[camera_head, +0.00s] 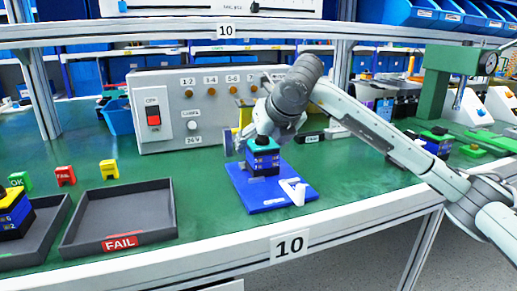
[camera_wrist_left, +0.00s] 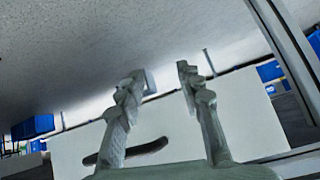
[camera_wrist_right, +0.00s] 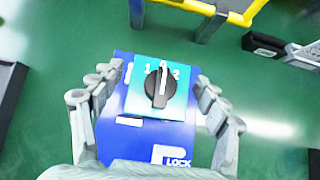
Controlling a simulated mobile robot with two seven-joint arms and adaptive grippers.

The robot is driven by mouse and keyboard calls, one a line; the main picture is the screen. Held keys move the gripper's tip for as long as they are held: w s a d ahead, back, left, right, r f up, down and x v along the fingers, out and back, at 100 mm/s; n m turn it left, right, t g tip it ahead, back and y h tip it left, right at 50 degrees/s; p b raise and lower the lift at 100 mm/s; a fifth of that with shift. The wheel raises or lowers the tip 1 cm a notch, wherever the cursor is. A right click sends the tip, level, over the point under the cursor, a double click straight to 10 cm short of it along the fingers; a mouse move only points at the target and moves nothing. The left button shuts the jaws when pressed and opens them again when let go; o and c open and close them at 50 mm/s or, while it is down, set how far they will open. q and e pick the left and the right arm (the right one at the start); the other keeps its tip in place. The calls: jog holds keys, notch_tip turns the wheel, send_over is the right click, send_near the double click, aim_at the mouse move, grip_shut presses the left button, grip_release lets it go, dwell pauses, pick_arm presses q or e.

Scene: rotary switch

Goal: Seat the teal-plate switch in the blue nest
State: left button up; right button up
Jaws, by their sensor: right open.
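The teal-plate switch (camera_head: 264,163) stands upright on the back part of the blue nest (camera_head: 285,197); I cannot tell how deep it sits. In the right wrist view its teal plate (camera_wrist_right: 143,107) has a black knob whose pointer stands between the 1 and 2 marks. The nest there (camera_wrist_right: 182,138) shows a white LOCK mark. My right gripper (camera_wrist_right: 158,100) is open, its fingers apart on either side of the switch. In the head view this gripper (camera_head: 256,145) is at the switch, partly hidden. My left gripper (camera_wrist_left: 164,75) is open and empty, away from the bench objects.
A grey control box (camera_head: 205,108) stands behind the nest. An empty FAIL tray (camera_head: 120,215) lies to the left, with a yellow-plate switch (camera_head: 12,213) in another tray beyond it. A green press (camera_head: 440,85) stands at right. Green bench is clear between the tray and the nest.

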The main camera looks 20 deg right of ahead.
jog(key=v, duration=0.8)
jog(key=shift+s+r, duration=0.2)
jog(key=shift+f, duration=0.1)
